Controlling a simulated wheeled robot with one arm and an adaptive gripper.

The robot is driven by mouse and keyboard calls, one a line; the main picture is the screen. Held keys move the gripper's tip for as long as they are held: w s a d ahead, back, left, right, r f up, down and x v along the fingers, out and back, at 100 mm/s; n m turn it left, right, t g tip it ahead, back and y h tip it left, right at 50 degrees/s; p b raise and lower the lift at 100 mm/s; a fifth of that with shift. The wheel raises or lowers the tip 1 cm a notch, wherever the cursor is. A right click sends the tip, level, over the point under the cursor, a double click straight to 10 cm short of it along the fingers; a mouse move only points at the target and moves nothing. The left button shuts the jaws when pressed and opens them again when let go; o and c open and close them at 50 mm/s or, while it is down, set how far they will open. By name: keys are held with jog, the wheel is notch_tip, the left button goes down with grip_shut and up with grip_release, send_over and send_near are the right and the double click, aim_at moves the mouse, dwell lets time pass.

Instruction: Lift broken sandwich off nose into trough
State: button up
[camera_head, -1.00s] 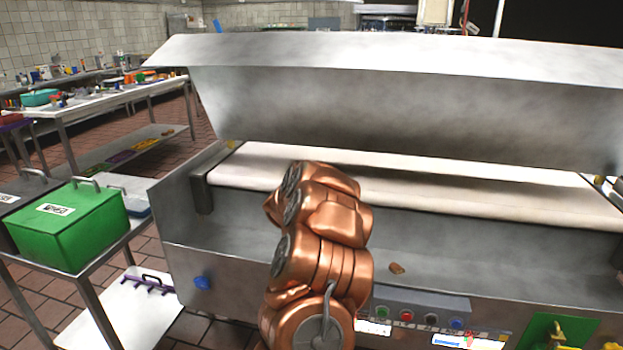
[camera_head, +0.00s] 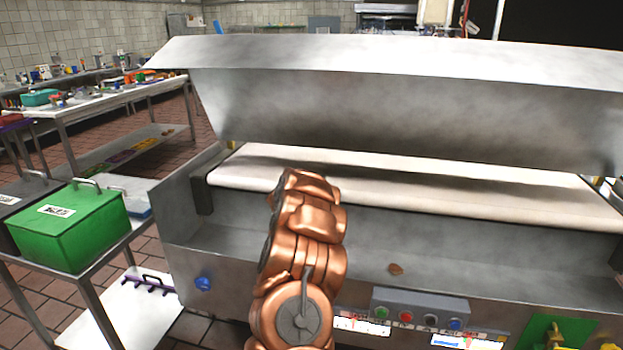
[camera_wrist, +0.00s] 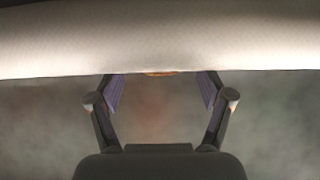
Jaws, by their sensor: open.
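The cream conveyor belt (camera_head: 420,188) ends in a rounded nose above a steel trough (camera_head: 440,240). In the wrist view the nose (camera_wrist: 70,45) crosses the top of the picture. A small strip of a brown thing (camera_wrist: 160,74) shows at its lower edge, between my fingertips; it may be the broken sandwich, but most of it is hidden. My gripper (camera_wrist: 160,87) is open, its two purple-padded fingers apart and reaching to the nose's edge. I cannot tell whether they touch anything. A small brown piece (camera_head: 396,269) lies in the trough. My arm hides my gripper in the head view.
A raised steel hood (camera_head: 400,110) overhangs the belt. A button box (camera_head: 420,308) is on the machine's front. A green lidded box (camera_head: 68,232) stands on a side table at left. The trough right of my arm is mostly clear.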

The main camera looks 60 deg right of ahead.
jog(key=shift+f, duration=0.1)
jog(key=c, duration=0.8)
jog(key=shift+c, duration=0.2)
jog(key=shift+r, duration=1.9)
jog(key=shift+s+a+f, duration=0.1)
jog(key=shift+s+a, duration=0.4)
jog(key=s+a+r+b, duration=0.1)
jog(key=s+a, duration=0.9)
jog(key=shift+a+r+b, duration=0.2)
jog(key=shift+a+b, duration=0.1)
jog(key=shift+b, duration=0.1)
